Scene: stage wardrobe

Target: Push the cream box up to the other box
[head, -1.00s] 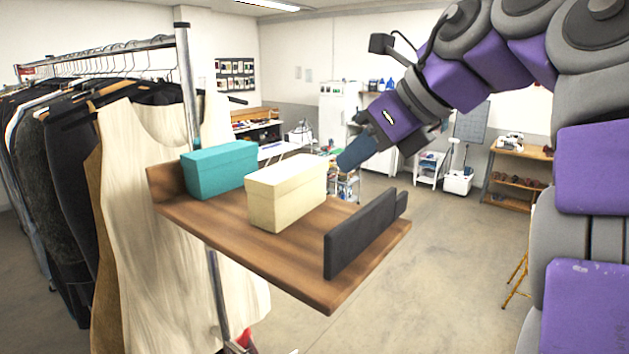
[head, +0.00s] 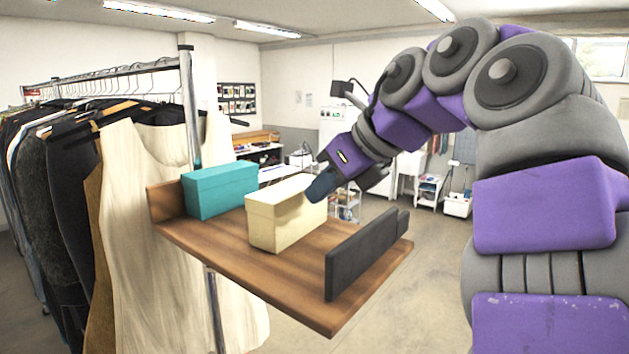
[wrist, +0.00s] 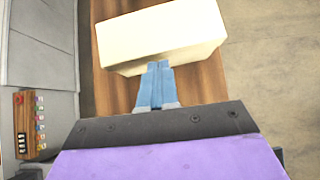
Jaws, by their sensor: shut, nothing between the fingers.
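The cream box (head: 277,224) sits on a wooden shelf board (head: 300,293), to the right of the teal box (head: 220,191). A gap of bare wood separates the two boxes. My gripper (head: 316,192) is shut and empty, with its tips at the right end of the cream box. In the wrist view the blue fingers of my gripper (wrist: 159,68) are together, at the near side of the cream box (wrist: 160,35). I cannot tell for certain whether they touch it. The teal box is out of the wrist view.
A black upright panel (head: 360,253) stands along the board's front right edge. A wooden end piece (head: 165,201) rises at the board's left end. A rack of hanging clothes (head: 70,190) stands at the left. Open floor lies to the right.

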